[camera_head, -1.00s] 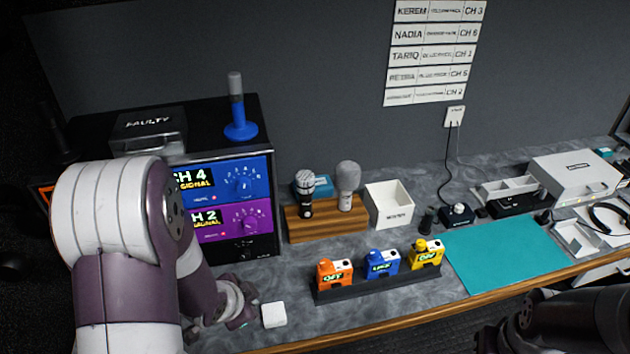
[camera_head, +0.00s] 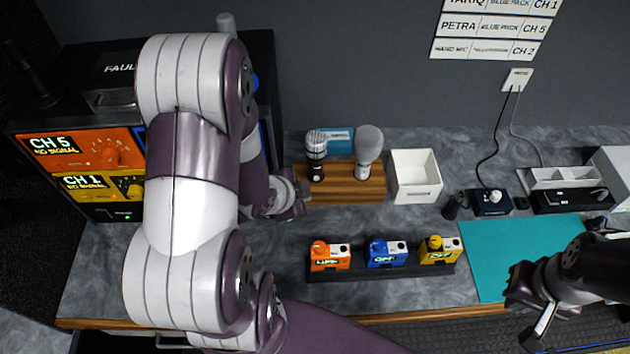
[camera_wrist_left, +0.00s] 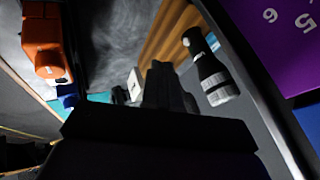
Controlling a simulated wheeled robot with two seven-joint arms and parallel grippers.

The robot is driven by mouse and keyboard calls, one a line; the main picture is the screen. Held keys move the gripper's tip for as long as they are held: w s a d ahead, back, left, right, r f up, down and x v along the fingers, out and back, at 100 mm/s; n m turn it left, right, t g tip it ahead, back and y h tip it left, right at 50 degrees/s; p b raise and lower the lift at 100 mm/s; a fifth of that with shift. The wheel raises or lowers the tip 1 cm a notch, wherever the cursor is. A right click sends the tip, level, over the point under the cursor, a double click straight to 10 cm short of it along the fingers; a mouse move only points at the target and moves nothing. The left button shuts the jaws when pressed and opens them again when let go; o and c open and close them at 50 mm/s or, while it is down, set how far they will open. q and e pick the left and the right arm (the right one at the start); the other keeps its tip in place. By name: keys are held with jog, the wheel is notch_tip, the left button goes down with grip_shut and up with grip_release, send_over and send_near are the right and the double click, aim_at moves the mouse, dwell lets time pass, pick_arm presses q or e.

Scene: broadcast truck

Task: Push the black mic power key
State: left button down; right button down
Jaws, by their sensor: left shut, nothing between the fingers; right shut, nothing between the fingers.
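The black mic (camera_head: 317,152), with a silver-grey head, stands upright on a wooden block (camera_head: 345,190). It shows tilted in the left wrist view (camera_wrist_left: 212,78), beside the wood. I cannot make out its power key. My left gripper (camera_head: 299,196) is mostly hidden by its own arm in the head view. It is just left of the wooden block, close to the black mic. In the left wrist view its dark fingers (camera_wrist_left: 165,85) are shut and empty, beside the mic, apparently not touching it. My right gripper (camera_head: 519,288) is shut and empty near the table's front right.
A grey mic (camera_head: 368,150) stands on the same block. A white bin (camera_head: 415,177) is to its right. Orange (camera_head: 328,257), blue (camera_head: 386,255) and yellow (camera_head: 438,251) packs sit in a dark rack in front. A stack of receivers (camera_head: 90,165) stands left. A teal mat (camera_head: 490,260) lies right.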

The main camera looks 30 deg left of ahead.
aim_at(316, 179)
pick_arm(q)
jog(key=w+f, duration=0.4)
jog(key=w, duration=0.1)
jog(key=w+a+f+p, duration=0.1)
jog(key=w+f, duration=0.1)
jog(key=f, duration=0.1)
jog(key=shift+w, duration=0.35)
jog(key=shift+w+a, duration=0.25)
jog(key=shift+w, duration=0.05)
jog(key=shift+w+a, duration=0.15)
jog(key=shift+a, duration=0.05)
